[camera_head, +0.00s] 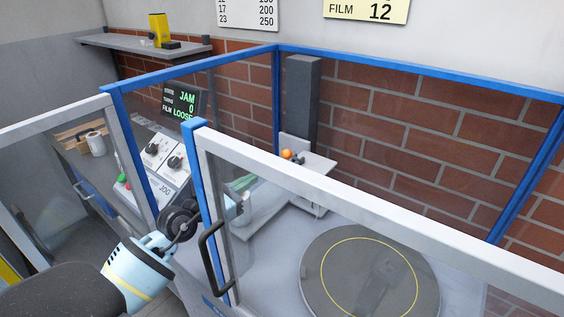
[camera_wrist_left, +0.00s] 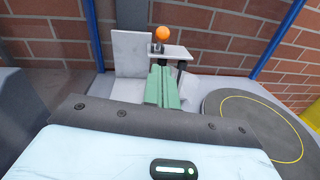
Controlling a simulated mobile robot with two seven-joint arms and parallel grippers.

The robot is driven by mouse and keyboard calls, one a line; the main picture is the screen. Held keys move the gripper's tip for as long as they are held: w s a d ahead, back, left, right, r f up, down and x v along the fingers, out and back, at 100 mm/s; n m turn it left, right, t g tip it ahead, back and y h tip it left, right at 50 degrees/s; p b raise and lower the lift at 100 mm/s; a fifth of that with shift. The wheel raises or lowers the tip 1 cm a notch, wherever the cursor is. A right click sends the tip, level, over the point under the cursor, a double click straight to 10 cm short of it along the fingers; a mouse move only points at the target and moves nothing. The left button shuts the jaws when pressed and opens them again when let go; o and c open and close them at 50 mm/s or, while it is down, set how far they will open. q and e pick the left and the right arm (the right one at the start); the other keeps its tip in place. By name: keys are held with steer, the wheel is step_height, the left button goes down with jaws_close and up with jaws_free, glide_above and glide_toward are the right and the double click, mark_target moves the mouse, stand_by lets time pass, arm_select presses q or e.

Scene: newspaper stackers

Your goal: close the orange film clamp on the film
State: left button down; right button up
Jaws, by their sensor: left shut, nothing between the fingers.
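The film clamp shows as an orange ball knob (camera_head: 287,154) on a light metal plate and bracket at the foot of the grey mast (camera_head: 301,95). In the left wrist view the orange knob (camera_wrist_left: 162,33) stands on a short dark-and-metal stem, just beyond my fingertips. My left gripper (camera_head: 243,183) reaches inside the blue-framed enclosure and shows partly through the clear panel. Its pale green fingers (camera_wrist_left: 162,72) are together with nothing between them, pointing toward the knob. Whether they touch the clamp cannot be told. No film is clearly visible at the clamp. My right gripper is not in view.
A blue-framed enclosure (camera_head: 277,95) with clear panels and a black handle (camera_head: 210,257) stands around a round turntable (camera_head: 370,272). A control panel (camera_head: 160,160) is at left. The display (camera_head: 181,103) reads JAM, 0 and FILM LOOSE. A brick wall is behind.

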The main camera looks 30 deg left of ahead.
arm_select(q)
steer(key=shift+s, duration=0.2)
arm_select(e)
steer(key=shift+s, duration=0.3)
arm_select(q)
steer(key=shift+w, duration=0.15)
glide_toward(292, 157)
steer(key=x, duration=0.3)
steer(key=shift+w+a, duration=0.2)
steer(key=shift+w, duration=0.25)
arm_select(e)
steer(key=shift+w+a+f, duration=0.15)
arm_select(q)
steer(key=shift+a, duration=0.1)
